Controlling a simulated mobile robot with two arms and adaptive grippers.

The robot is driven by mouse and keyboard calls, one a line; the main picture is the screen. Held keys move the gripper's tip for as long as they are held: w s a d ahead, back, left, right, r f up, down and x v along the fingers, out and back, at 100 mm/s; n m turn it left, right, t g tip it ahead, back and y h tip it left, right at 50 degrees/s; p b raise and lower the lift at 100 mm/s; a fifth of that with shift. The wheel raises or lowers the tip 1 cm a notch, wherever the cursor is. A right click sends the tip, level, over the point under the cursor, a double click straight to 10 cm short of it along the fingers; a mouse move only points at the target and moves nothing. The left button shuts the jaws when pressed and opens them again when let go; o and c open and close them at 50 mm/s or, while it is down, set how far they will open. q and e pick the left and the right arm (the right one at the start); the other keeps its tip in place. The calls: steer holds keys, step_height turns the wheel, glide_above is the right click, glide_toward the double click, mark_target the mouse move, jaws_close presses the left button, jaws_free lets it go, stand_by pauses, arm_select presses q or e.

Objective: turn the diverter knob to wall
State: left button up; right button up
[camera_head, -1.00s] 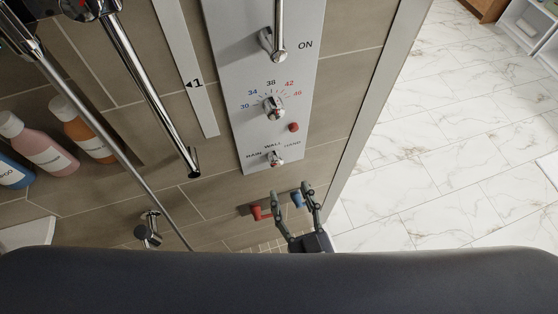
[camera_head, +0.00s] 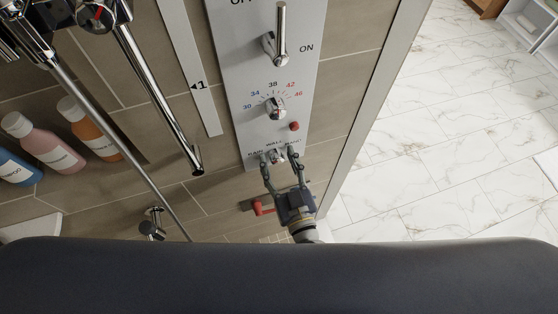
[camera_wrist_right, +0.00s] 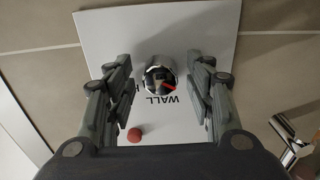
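The diverter knob (camera_head: 277,154) is a small chrome knob low on the grey shower panel (camera_head: 256,118), with the labels RAIN, WALL and HAND above it. In the right wrist view the knob (camera_wrist_right: 160,75) shows a red mark. There the mark points to the right, off the WALL label (camera_wrist_right: 163,99) and away from the HAND side; the finger covers the RAIN label. My right gripper (camera_head: 279,158) is open, its fingers on either side of the knob. The wrist view shows gaps between the knob and both fingers (camera_wrist_right: 160,66). My left gripper is not in view.
Above the knob are a red button (camera_head: 294,126), the temperature knob (camera_head: 275,107) and a lever (camera_head: 281,35). A red-handled valve (camera_head: 262,209) is below. Chrome rails (camera_head: 150,95) and bottles (camera_head: 45,142) are left. Floor (camera_head: 455,130) at right is open.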

steer(key=c, duration=0.8)
steer(key=shift+m, duration=1.3)
steer(key=m, duration=0.3)
steer(key=m+b, duration=0.1)
steer(key=m, duration=0.5)
steer(key=o, duration=1.1)
steer(key=shift+c, duration=0.2)
